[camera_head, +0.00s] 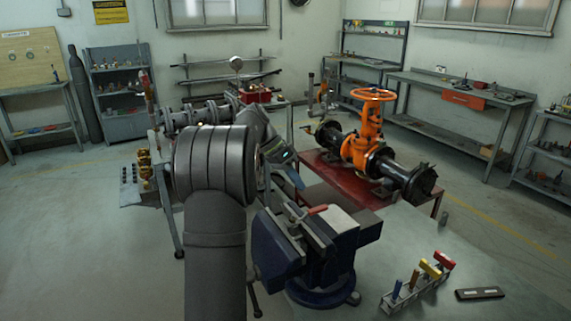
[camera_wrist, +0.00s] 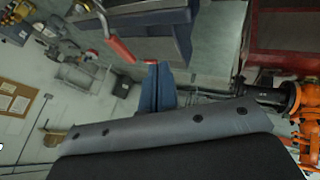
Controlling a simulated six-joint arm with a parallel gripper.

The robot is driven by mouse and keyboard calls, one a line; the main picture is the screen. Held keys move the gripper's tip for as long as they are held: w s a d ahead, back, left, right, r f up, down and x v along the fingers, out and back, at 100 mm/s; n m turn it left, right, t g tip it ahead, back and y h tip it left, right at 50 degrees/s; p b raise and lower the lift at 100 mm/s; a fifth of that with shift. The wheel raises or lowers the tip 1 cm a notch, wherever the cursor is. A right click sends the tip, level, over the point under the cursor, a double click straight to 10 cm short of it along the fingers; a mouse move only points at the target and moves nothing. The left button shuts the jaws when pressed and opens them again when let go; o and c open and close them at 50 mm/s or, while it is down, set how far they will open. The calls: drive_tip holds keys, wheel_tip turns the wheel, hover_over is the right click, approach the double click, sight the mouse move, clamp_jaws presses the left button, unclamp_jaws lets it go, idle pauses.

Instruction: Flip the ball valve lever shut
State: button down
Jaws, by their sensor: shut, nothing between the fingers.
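The red lever (camera_head: 311,213) lies near the top of the blue bench vise (camera_head: 330,258), in the middle of the head view. The valve body under it is hard to make out. In the wrist view, the red lever (camera_wrist: 121,49) runs slanted, with its lower end just left of my fingertips. My gripper (camera_head: 297,182) is above and a little left of the lever in the head view. Its blue fingers (camera_wrist: 159,68) are shut together and empty in the wrist view. I cannot tell whether they touch the lever.
An orange gate valve with handwheel (camera_head: 366,140) stands on a red stand behind the vise. A rack of coloured-handled tools (camera_head: 420,278) and a dark flat object (camera_head: 479,293) lie on the bench at right. Bare bench top separates them from the vise.

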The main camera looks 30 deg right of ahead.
drive_tip(key=v, duration=0.6)
drive_tip(key=shift+w+r, duration=0.3)
drive_tip(key=shift+w, duration=0.05)
drive_tip(key=shift+s+f, duration=0.1)
drive_tip(key=shift+n+t+h, duration=0.4)
drive_tip(key=shift+n+t, duration=0.1)
drive_tip(key=shift+n, duration=0.4)
drive_tip(key=s+f, duration=0.1)
drive_tip(key=f, duration=0.1)
drive_tip(key=s+d+f, duration=0.1)
drive_tip(key=s+f, duration=0.1)
drive_tip(key=s+d+f, duration=0.1)
drive_tip(key=f, duration=0.2)
drive_tip(key=shift+s+d+f, duration=0.15)
drive_tip(key=shift+s+d, duration=0.1)
drive_tip(key=shift+a+f+n+t, duration=0.15)
drive_tip(key=shift+n+t, duration=0.15)
drive_tip(key=shift+n, duration=0.2)
drive_tip(key=a+n+t+h, duration=0.1)
drive_tip(key=a+n+t, duration=0.1)
drive_tip(key=n, duration=0.1)
drive_tip(key=shift+a+n, duration=0.2)
drive_tip(key=shift+n, duration=0.1)
drive_tip(key=shift+w+a+f+n+t, duration=0.1)
drive_tip(key=shift+a+n+t, duration=0.2)
drive_tip(key=shift+n, duration=0.2)
drive_tip(key=shift+w+a+n+t, duration=0.1)
drive_tip(key=shift+a+n+t, duration=0.2)
drive_tip(key=shift+n, duration=0.2)
drive_tip(key=shift+d, duration=0.15)
